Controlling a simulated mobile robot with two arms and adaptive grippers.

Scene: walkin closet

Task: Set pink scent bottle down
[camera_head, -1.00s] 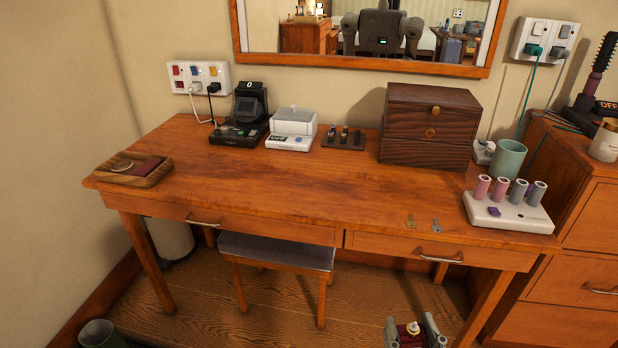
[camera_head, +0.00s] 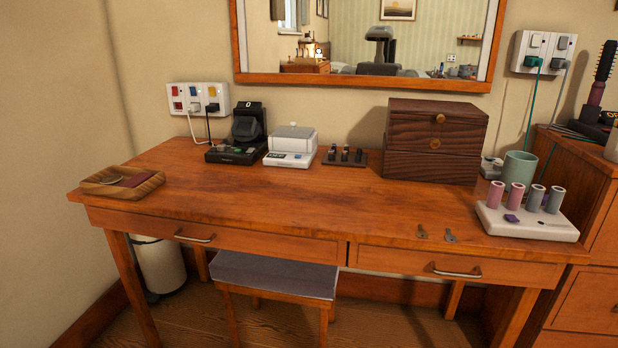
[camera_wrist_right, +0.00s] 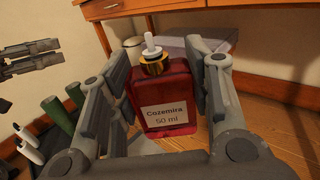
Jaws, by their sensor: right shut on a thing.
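The pink scent bottle (camera_wrist_right: 163,100) is deep red-pink in the right wrist view, with a gold collar, a white nozzle and a label reading "Cozemira 50 ml". It stands nearly upright between the fingers of my right gripper (camera_wrist_right: 167,90), which is shut on it. The bottle and right gripper are outside the head view. Grey jointed parts at the left of the right wrist view look like my left gripper (camera_wrist_right: 40,62); their opening is unclear. The wooden desk (camera_head: 300,205) fills the middle of the head view, and its edge shows at the top of the wrist view.
On the desk are a wooden tray (camera_head: 95,186), a black device (camera_head: 245,135), a white device (camera_head: 290,147), a dark wooden box (camera_head: 432,140), a green cup (camera_head: 518,170) and a white holder (camera_head: 530,224) with several tubes. The desk's middle is clear. A stool (camera_head: 273,275) stands below.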

